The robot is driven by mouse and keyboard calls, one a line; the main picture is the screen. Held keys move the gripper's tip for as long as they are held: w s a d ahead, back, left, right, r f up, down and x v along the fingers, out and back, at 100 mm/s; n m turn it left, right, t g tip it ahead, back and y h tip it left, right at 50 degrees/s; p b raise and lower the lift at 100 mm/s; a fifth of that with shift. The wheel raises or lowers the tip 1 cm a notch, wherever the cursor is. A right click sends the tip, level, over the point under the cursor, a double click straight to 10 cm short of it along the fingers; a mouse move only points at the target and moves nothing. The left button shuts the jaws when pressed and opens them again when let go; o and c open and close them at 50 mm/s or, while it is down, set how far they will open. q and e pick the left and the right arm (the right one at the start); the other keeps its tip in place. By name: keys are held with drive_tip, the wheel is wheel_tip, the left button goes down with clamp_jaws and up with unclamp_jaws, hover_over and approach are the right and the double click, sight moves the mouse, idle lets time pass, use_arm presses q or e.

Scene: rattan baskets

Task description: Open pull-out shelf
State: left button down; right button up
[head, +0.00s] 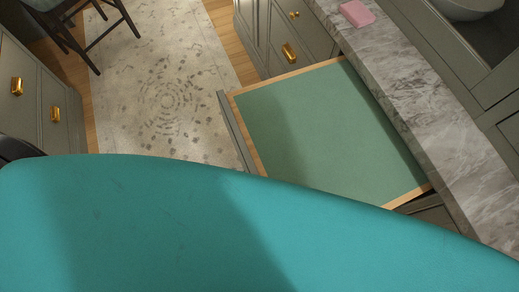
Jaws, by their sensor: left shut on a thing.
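The pull-out shelf (330,130) is a flat green panel with a light wood rim and a grey front strip (236,132) on its left side. It sticks out from under the marble counter to the left, over the floor, and stands open. Its near left corner and the lower part of its front are hidden behind a large teal part of my own body that fills the bottom of the head view. I make out neither gripper in this view, so any contact with the shelf front is hidden.
The marble counter (420,105) runs along the right with a pink block (357,13) on it. Grey cabinets with brass handles (289,53) stand beyond the shelf. More drawers (30,95) are at left. A dark chair (92,35) stands by the patterned rug (165,95), which is otherwise clear.

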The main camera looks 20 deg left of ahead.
use_arm(q)
drive_tip(key=shift+v, duration=1.15)
drive_tip(key=c, duration=1)
unclamp_jaws()
drive_tip(key=v, duration=1.2)
